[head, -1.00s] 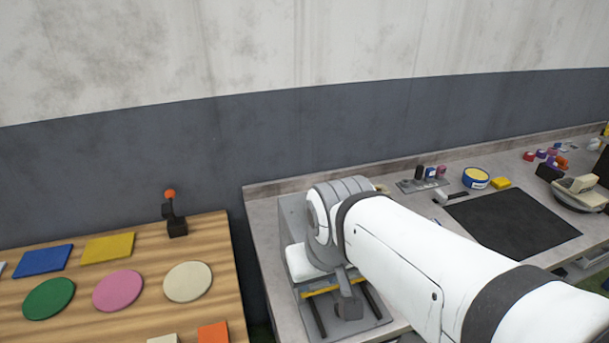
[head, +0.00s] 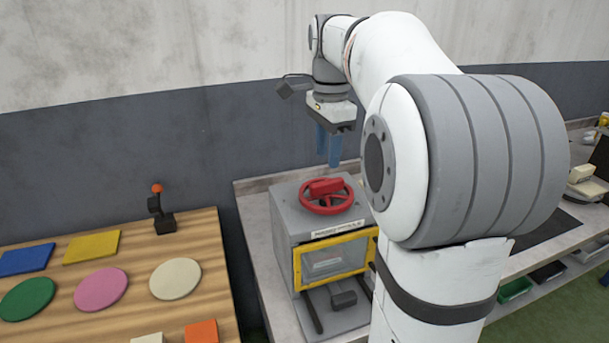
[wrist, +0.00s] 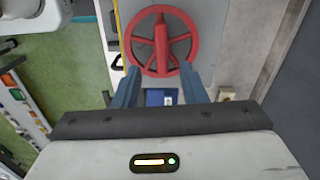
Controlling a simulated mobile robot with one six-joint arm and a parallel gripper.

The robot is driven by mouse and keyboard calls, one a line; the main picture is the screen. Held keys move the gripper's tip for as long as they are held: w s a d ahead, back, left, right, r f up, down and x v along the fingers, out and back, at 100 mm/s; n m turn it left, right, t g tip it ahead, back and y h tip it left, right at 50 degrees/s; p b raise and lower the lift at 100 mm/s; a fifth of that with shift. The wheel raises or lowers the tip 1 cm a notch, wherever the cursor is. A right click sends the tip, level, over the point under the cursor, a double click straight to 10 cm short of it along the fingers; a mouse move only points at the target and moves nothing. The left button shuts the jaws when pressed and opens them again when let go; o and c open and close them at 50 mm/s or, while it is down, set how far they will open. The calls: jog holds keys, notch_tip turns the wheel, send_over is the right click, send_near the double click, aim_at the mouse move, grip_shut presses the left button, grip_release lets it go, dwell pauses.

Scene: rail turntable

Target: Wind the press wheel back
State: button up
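The red press wheel (head: 326,196) lies flat on top of a grey press box (head: 291,222) with a yellow-framed front window. In the wrist view the wheel (wrist: 160,42) shows its rim, spokes and a raised bar across it, just beyond the fingertips. My gripper (head: 328,160) points down above the wheel's back part, apart from it. Its two blue fingers (wrist: 158,76) are spread with nothing between them, so it is open and empty.
A wooden table (head: 217,278) with coloured discs and squares stands to the left, with a small orange-topped lever (head: 159,208) on it. The grey bench (head: 257,238) runs right, partly hidden by my arm. A wall is close behind.

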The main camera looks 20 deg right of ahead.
aim_at(327, 181)
jog(key=shift+w+d+f, duration=0.15)
jog(key=shift+f, duration=0.05)
notch_tip(327, 181, down, 7)
jog(key=shift+f, duration=0.15)
grip_shut()
dwell(0.5)
